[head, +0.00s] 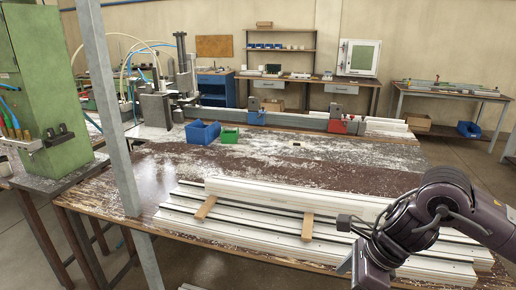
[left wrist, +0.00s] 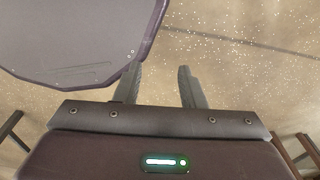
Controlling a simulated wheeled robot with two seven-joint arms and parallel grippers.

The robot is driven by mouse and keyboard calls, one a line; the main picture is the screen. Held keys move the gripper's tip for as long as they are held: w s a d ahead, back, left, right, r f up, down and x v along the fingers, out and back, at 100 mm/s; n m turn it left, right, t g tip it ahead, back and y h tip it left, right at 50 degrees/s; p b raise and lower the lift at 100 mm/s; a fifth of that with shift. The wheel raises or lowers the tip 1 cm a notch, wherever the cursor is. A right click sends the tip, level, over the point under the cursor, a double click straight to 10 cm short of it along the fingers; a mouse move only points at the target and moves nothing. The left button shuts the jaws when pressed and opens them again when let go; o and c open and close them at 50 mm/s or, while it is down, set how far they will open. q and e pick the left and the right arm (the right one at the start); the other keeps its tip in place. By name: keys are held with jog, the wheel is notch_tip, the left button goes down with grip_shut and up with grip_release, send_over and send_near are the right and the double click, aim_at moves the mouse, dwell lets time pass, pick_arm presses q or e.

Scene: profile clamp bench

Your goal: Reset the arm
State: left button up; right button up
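My right arm (head: 440,205) comes in from the right in the head view. It bends over the right end of the profiles on the bench, with its wrist pointing down. The lower picture edge cuts off its hand, so its fingers are hidden. My left arm does not show in the head view. In the left wrist view my left gripper (left wrist: 159,80) has its two fingers well apart, with nothing between them. Speckled floor lies behind the fingers.
Pale aluminium profiles (head: 250,232) and wooden strips (head: 307,227) lie on the worn bench (head: 165,165). Behind them are a blue bin (head: 203,133), a green bin (head: 229,136) and a clamp rail with a red block (head: 345,125). A grey post (head: 110,110) and green cabinet (head: 45,90) stand left.

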jog(key=w+a+f+m+t+y, duration=0.3)
jog(key=w+a+f+m+y, duration=0.2)
jog(key=w+a+f+m, duration=0.6)
jog(key=d+f+m+t+h, duration=0.15)
jog(key=d+f+m, duration=0.25)
jog(key=f+m, duration=0.7)
jog(key=d+f+m+t+h, duration=0.15)
jog(key=d+f+m, duration=0.25)
jog(key=f+m, duration=0.7)
jog(key=s+d+f+m+g+h, duration=0.1)
jog(key=s+d+f+m+h, duration=0.2)
jog(key=s+f, duration=0.6)
jog(key=s+d+f+m+g, duration=0.1)
jog(key=s+d+f+m, duration=0.25)
jog(key=s+f, duration=0.6)
pick_arm(q)
jog(key=shift+w, duration=0.35)
pick_arm(e)
jog(key=s+f+m+g+h, duration=0.1)
jog(key=s+f+m, duration=0.1)
jog(key=s, duration=0.7)
jog(key=s+d+f+m+g+h, duration=0.1)
jog(key=s+f+m+g, duration=0.1)
jog(key=s+f, duration=0.3)
jog(key=s+d+f+m+g+h, duration=0.1)
jog(key=s+f+m, duration=0.3)
jog(key=s, duration=0.9)
jog(key=shift+s+d+h, duration=0.15)
jog(key=shift+d+h, duration=0.05)
jog(key=shift+h, duration=0.1)
